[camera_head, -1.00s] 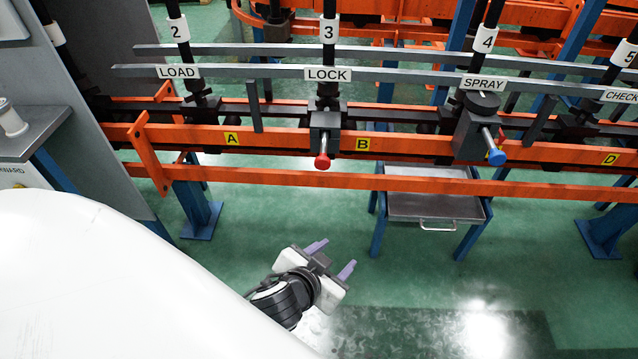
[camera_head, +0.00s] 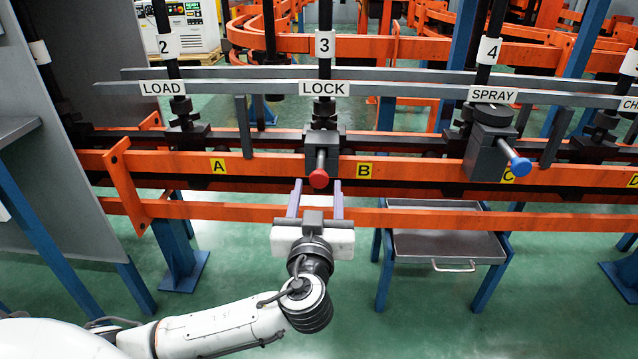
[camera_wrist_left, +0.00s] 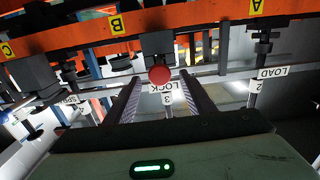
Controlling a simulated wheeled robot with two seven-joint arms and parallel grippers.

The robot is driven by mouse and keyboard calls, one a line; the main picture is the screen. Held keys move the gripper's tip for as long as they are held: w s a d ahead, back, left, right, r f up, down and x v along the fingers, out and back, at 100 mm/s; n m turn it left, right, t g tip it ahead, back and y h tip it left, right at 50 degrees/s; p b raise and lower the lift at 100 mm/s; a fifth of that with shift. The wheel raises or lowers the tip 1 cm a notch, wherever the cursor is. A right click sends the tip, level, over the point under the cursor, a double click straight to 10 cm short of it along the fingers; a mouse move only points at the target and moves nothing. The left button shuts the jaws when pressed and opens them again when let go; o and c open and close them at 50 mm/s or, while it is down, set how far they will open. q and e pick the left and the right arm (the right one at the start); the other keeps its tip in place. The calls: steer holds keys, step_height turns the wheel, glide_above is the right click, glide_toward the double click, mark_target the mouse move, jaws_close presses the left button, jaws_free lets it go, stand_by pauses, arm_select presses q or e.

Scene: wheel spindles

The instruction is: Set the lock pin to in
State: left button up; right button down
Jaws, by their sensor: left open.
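The lock pin is a red round knob (camera_head: 319,179) on a short grey rod, sticking out toward me from a dark block below the LOCK sign (camera_head: 325,89) at station 3. In the left wrist view the red knob (camera_wrist_left: 160,75) shows upside down, between and beyond the two fingers. My left gripper (camera_head: 316,187) is open, its pale purple fingers reaching up toward the knob, one on each side in the picture. They appear to be apart from it; the exact gap in depth I cannot tell. My right gripper is not in view.
An orange rail (camera_head: 420,218) runs across in front, near my left gripper. A blue knob (camera_head: 520,167) sticks out at the SPRAY station to the right. A metal tray table (camera_head: 448,246) stands below right. Green floor is open in front.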

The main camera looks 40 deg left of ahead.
mark_target(319, 167)
arm_select(q)
steer(key=shift+x, duration=2.3)
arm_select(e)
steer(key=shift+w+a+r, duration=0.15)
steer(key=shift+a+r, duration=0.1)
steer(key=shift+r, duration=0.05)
arm_select(q)
steer(key=shift+c, duration=0.4)
